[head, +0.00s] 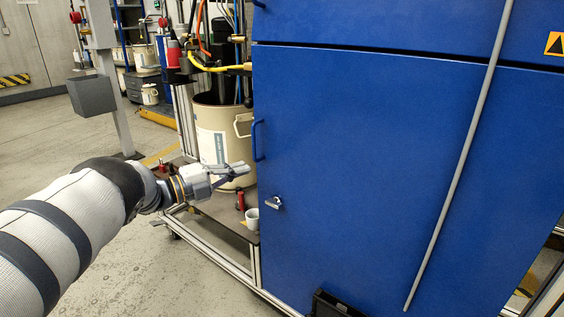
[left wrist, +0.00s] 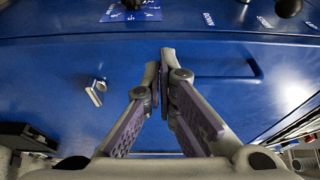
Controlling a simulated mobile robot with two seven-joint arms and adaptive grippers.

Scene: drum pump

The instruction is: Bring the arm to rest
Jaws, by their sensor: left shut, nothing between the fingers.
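My left arm comes in from the left in the head view, stretched out toward the drum and the blue cabinet. My left gripper (head: 242,172) is shut and empty, pointing right just in front of the pale drum (head: 213,135) as seen. In the left wrist view the two fingertips of my left gripper (left wrist: 159,65) meet with nothing between them. Behind them is the blue cabinet (head: 370,150), whose face also fills the left wrist view (left wrist: 60,65). I cannot tell the exact gap to it. My right gripper is not in view.
The cabinet has a blue handle (head: 257,140) and a silver latch (head: 273,202), both near the gripper. A white cup (head: 252,219) stands on the low frame below it. A grey pole (head: 455,170) slants across the cabinet.

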